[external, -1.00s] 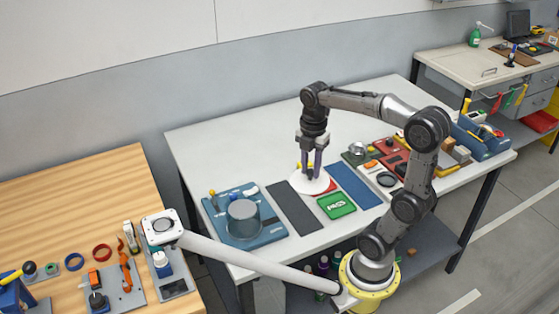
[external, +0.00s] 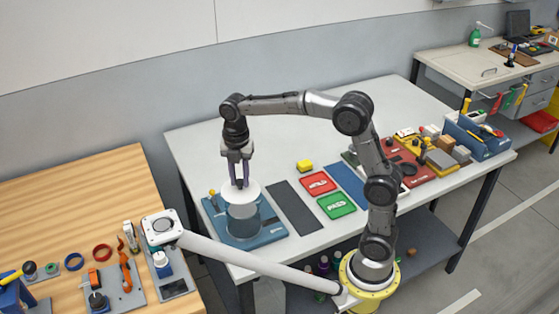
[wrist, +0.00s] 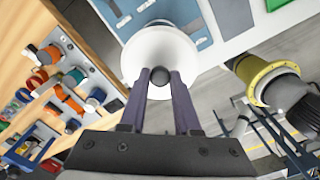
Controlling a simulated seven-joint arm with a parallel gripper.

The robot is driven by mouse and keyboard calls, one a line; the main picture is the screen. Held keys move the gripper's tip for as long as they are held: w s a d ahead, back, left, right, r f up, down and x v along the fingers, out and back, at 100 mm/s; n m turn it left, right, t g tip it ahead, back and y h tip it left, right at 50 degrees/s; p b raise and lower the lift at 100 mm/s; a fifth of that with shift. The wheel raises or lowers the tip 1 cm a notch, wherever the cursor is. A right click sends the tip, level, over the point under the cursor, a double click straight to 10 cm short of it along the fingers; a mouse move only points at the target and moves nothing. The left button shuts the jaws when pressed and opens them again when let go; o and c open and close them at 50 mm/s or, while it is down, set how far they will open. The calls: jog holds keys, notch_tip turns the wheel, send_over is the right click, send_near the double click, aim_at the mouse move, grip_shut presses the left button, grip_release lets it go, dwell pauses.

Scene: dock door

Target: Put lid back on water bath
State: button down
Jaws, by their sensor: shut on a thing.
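The lid is a round white disc (external: 250,190) with a grey knob. My gripper (external: 239,184) points down and is shut on the knob. The wrist view shows the white lid (wrist: 150,48) and the knob between my two fingertips (wrist: 160,76). The water bath (external: 243,220) is a grey cylinder standing on a blue base plate (external: 270,233) at the left end of the white table. The lid is over the bath, appearing toward its back side, and covers its upper rim from sight. I cannot tell whether lid and bath touch.
A small yellow-knobbed post (external: 212,194) stands at the plate's back left corner. A dark mat (external: 294,208), a red tray (external: 318,184), a green tray (external: 336,205) and a yellow block (external: 305,166) lie to the right. The table behind is clear.

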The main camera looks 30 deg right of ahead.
aim_at(241, 189)
jog(key=shift+f, duration=2.4)
jog(key=shift+f, duration=0.2)
dwell(0.5)
jog(key=shift+c, duration=0.3)
grip_release()
jog(key=shift+r, duration=3.55)
grip_shut()
